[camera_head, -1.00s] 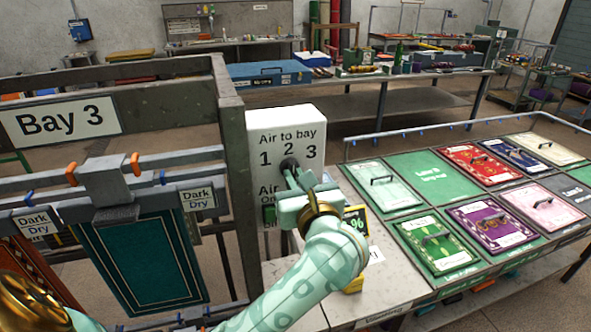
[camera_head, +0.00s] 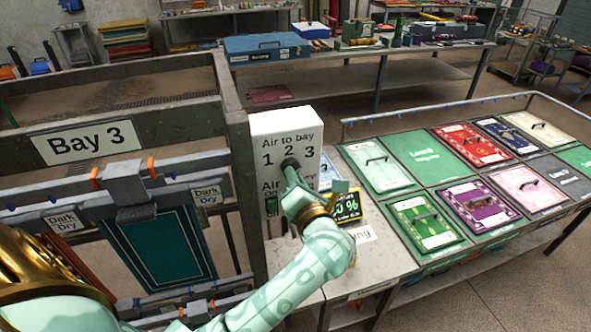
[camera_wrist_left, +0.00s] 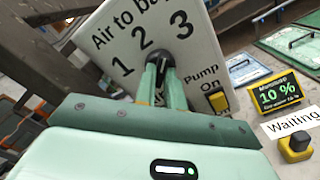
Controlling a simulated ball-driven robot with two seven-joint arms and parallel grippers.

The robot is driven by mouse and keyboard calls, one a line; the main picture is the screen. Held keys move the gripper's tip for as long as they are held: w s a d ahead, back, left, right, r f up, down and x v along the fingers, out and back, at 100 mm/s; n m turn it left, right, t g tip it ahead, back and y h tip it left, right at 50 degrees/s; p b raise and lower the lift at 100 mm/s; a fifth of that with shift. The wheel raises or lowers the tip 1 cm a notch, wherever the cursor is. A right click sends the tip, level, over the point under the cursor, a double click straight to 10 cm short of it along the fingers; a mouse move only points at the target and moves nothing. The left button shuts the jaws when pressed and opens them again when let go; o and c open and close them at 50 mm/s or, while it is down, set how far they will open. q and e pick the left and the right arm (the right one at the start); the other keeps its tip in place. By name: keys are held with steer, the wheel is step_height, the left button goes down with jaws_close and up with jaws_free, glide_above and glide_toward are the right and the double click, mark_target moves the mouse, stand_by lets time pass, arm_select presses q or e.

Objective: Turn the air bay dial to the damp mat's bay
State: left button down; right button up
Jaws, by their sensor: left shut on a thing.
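The air bay dial is a black knob (camera_head: 290,163) on the front of a white box (camera_head: 268,125) marked "Air to bay 1 2 3". It also shows in the left wrist view (camera_wrist_left: 163,57), below the numbers 2 and 3. My left gripper (camera_head: 292,175) is shut on the knob, its fingers on either side of it in the left wrist view (camera_wrist_left: 160,76). The fingers cover much of the dial, so I cannot tell which number it points to. A dark green mat (camera_head: 160,248) hangs in the bay signed "Bay 3" (camera_head: 87,142). My right gripper is not in view.
A moisture display (camera_wrist_left: 276,93) reads 10 % beside a "Waiting" label (camera_wrist_left: 294,124). A yellow-based button (camera_wrist_left: 296,147) and a yellow pump switch (camera_wrist_left: 218,101) are close by. A rack table (camera_head: 392,220) with coloured mats stands right.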

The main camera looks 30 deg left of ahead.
arm_select(q)
steer(key=shift+m+p, duration=0.3)
steer(key=shift+m, duration=0.1)
